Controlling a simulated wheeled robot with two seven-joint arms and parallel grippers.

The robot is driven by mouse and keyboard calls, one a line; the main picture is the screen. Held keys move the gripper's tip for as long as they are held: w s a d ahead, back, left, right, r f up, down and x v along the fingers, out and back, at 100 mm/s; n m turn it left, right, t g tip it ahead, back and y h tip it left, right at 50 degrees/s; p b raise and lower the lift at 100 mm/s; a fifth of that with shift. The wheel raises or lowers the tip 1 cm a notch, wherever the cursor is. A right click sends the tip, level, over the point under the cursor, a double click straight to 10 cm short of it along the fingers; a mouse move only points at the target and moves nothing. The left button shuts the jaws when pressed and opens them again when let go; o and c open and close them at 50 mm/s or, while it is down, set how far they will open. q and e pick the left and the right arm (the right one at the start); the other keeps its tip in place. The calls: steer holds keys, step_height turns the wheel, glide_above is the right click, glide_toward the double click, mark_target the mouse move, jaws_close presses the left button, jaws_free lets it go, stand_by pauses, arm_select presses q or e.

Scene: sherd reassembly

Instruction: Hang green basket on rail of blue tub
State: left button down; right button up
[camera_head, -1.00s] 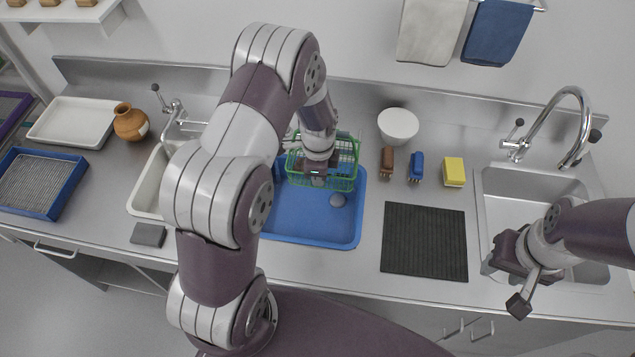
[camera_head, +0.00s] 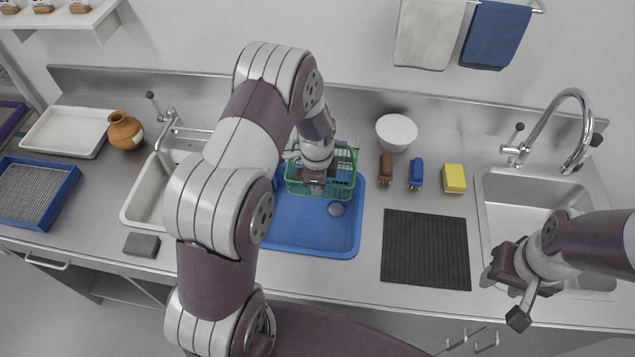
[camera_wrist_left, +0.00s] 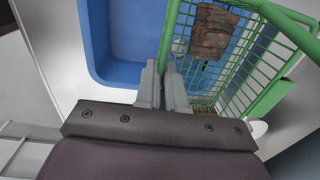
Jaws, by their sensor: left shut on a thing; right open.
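The green wire basket (camera_head: 341,181) is at the back part of the blue tub (camera_head: 318,242) in the head view. My left gripper (camera_head: 314,192) is shut on the basket's near rim. In the left wrist view, the two fingers (camera_wrist_left: 165,92) pinch the green rim bar of the basket (camera_wrist_left: 258,62), and the blue tub (camera_wrist_left: 128,45) lies below and beside it. A brown sherd (camera_wrist_left: 213,30) lies inside the basket. Whether the basket's far side touches the tub's rail cannot be told.
A grey round piece (camera_head: 336,209) lies in the tub. A white bowl (camera_head: 396,132), a brown brush (camera_head: 385,168), a blue brush (camera_head: 416,171) and a yellow sponge (camera_head: 454,178) stand to the right. A black ribbed mat (camera_head: 426,248) lies in front of them.

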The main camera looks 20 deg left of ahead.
arm_select(q)
steer(key=c, duration=1.2)
jaws_free()
steer(key=shift+o, duration=0.2)
steer(key=shift+r, duration=0.4)
step_height(320, 180, up, 12)
steer(key=b, duration=0.3)
steer(key=shift+s, duration=0.35)
steer(key=shift+d, duration=0.1)
